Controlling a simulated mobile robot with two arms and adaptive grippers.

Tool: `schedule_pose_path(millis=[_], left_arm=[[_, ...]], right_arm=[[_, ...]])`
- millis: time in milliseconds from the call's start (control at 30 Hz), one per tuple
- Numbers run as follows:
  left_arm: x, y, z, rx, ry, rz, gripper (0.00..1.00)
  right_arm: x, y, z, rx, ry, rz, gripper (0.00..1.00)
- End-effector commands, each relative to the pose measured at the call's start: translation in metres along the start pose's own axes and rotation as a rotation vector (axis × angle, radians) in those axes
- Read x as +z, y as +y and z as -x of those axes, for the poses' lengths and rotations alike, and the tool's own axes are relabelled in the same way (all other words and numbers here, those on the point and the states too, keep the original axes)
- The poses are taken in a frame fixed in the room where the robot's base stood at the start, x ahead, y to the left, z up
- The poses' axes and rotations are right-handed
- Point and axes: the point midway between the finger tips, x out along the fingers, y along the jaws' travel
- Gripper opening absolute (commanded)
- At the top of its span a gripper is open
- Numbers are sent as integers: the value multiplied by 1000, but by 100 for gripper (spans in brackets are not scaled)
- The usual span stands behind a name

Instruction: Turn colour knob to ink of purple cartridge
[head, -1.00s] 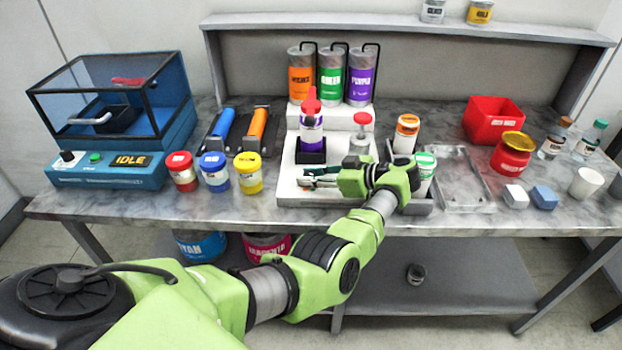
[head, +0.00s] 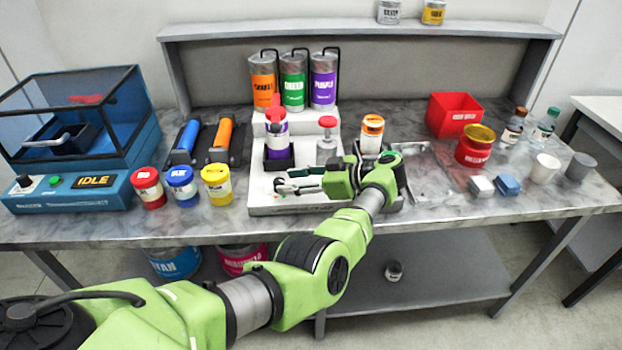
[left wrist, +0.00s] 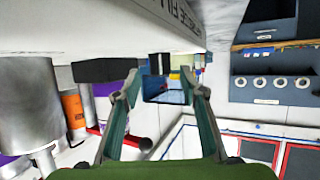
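The purple-labelled cartridge (head: 276,137) with a red top stands in a black holder (head: 279,162) on the white filling station (head: 273,204). Behind it, orange (head: 263,87), green (head: 293,90) and purple (head: 324,88) ink canisters stand in a row. My left gripper (head: 288,181) is low over the front of the station, fingers pointing left. In the left wrist view its fingers (left wrist: 161,90) are apart, with nothing visibly held between them. A dark block (left wrist: 104,70) is close to the left fingertip there; I cannot tell whether it is the colour knob. My right gripper is out of view.
Red (head: 147,188), blue (head: 182,187) and yellow (head: 217,185) jars stand left of the station. A red-topped dispenser (head: 327,135) and an orange-labelled cup (head: 371,135) are close behind my gripper. A blue machine (head: 92,188) reading IDLE stands at the left.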

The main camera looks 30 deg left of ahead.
Motion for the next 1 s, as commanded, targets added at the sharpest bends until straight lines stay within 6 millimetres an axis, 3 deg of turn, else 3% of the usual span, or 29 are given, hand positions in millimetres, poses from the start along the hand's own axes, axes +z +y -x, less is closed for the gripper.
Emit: schedule_pose_path(millis=[33, 200, 400, 1000], left_arm=[[0, 1, 15, 6, -3, -1, 38], [-2, 1, 53, 4, 0, -1, 38], [-1, 1, 68, 1, 0, 1, 38], [-1, 0, 76, 1, 1, 2, 38]], right_arm=[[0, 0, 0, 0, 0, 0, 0], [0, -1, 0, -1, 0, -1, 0], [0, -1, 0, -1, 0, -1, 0], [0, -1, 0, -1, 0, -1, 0]])
